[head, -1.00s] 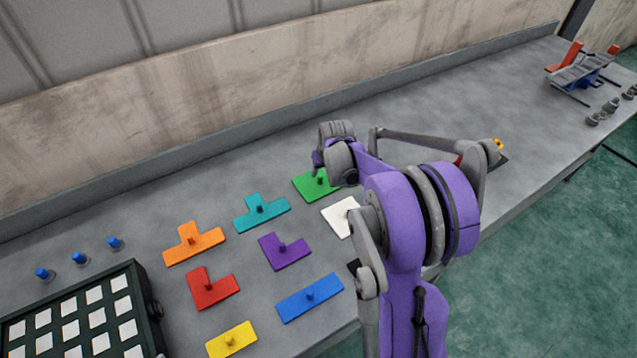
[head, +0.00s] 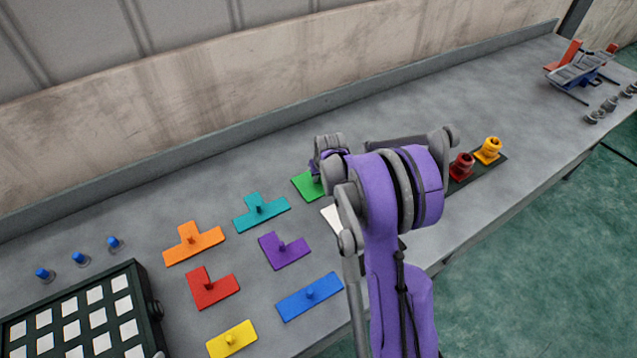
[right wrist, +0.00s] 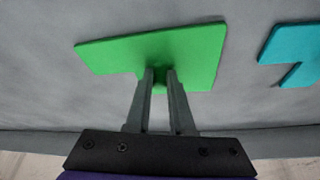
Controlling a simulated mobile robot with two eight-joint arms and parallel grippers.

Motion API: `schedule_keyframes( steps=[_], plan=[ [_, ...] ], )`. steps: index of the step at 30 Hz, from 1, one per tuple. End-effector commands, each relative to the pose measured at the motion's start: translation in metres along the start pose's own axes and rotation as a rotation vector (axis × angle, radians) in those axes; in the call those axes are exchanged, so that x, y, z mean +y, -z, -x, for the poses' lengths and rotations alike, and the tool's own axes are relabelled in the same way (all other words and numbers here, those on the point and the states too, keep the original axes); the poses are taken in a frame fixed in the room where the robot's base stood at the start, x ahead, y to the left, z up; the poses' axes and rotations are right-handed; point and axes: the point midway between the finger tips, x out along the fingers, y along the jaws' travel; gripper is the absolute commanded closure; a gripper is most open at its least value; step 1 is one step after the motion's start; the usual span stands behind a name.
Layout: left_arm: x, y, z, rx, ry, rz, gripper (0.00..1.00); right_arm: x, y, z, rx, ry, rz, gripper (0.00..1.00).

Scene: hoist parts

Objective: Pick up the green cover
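The green cover (head: 305,188) lies flat on the grey bench, partly hidden behind my right gripper in the head view. In the right wrist view the green cover (right wrist: 195,50) shows as a flat stepped plate. Its small dark green knob sits between the fingertips of my right gripper (right wrist: 161,76). The fingers stand one on each side of the knob with a narrow gap between them. I cannot tell whether they press on it. My left gripper is not in view.
Near the green cover lie a teal cover (head: 262,211), a purple cover (head: 284,252) and a partly hidden white cover (head: 333,217). Orange, red, blue and yellow covers lie further left and in front. A dark tray (head: 145,300) stands at left. The bench behind is clear.

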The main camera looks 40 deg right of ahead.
Motion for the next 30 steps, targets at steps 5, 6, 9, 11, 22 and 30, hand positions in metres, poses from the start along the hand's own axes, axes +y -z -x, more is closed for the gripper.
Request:
schedule_keyframes(
  steps=[5,6,9,11,22,30],
  plan=[
    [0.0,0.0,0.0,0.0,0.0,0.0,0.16,0.0,0.0,0.0,0.0,0.0,0.0,1.0],
    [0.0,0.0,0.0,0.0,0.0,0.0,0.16,0.0,0.0,0.0,0.0,0.0,0.0,1.0],
    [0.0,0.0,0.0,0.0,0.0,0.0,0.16,0.0,0.0,0.0,0.0,0.0,0.0,1.0],
    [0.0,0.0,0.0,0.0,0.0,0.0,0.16,0.0,0.0,0.0,0.001,0.0,0.0,1.0],
    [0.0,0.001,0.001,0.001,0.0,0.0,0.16,0.0,0.007,0.018,0.001,0.0,0.0,1.0],
    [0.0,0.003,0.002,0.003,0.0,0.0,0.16,0.0,0.028,0.069,0.0,0.0,0.0,1.0]
  ],
)
